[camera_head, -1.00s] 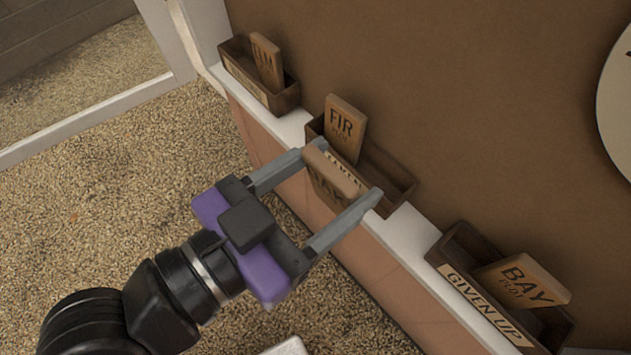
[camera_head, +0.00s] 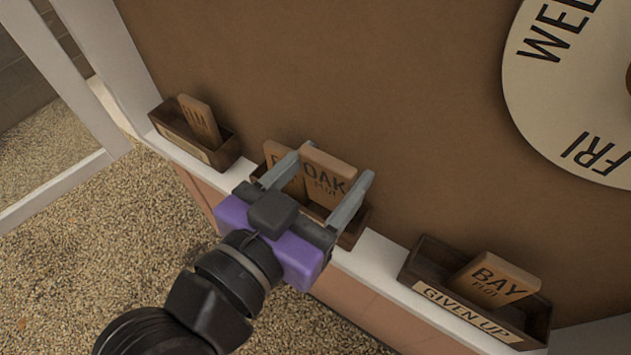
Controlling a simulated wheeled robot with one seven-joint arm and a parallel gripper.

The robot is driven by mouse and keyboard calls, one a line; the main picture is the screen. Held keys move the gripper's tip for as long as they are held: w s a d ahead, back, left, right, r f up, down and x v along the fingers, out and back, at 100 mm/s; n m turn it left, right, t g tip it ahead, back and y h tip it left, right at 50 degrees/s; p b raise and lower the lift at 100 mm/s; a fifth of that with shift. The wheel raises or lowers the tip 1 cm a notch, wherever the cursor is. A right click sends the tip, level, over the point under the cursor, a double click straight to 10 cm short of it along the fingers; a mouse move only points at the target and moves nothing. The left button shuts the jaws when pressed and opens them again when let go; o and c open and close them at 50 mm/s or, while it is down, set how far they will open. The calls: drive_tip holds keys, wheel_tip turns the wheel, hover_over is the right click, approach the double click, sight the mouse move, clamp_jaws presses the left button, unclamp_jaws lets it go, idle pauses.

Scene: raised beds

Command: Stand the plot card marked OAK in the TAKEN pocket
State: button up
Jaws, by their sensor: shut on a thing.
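The OAK plot card (camera_head: 328,172) stands upright between the fingers of my gripper (camera_head: 322,182), which is shut on it. The card is at the middle pocket (camera_head: 352,230), in front of the board. My gripper hides the pocket's front and its label, and I cannot tell whether the card's lower edge touches the pocket floor. The FIR card (camera_head: 279,160) stands in the same pocket, just left of the OAK card and partly behind the left finger.
The left pocket (camera_head: 222,158) holds a card (camera_head: 200,120) ending in M. The GIVEN UP pocket (camera_head: 440,297) at the right holds the BAY card (camera_head: 495,278), leaning. A round day dial (camera_head: 540,90) is at the upper right. Gravel lies below.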

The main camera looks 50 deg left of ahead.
sight(326, 191)
drive_tip(key=shift+x, duration=0.85)
drive_tip(key=shift+f+b, duration=1.5)
drive_tip(key=shift+f, duration=0.1)
drive_tip(key=o, duration=1.4)
drive_tip(key=shift+o, duration=0.2)
drive_tip(key=shift+b+v, duration=0.65)
drive_tip(key=shift+v, duration=3.3)
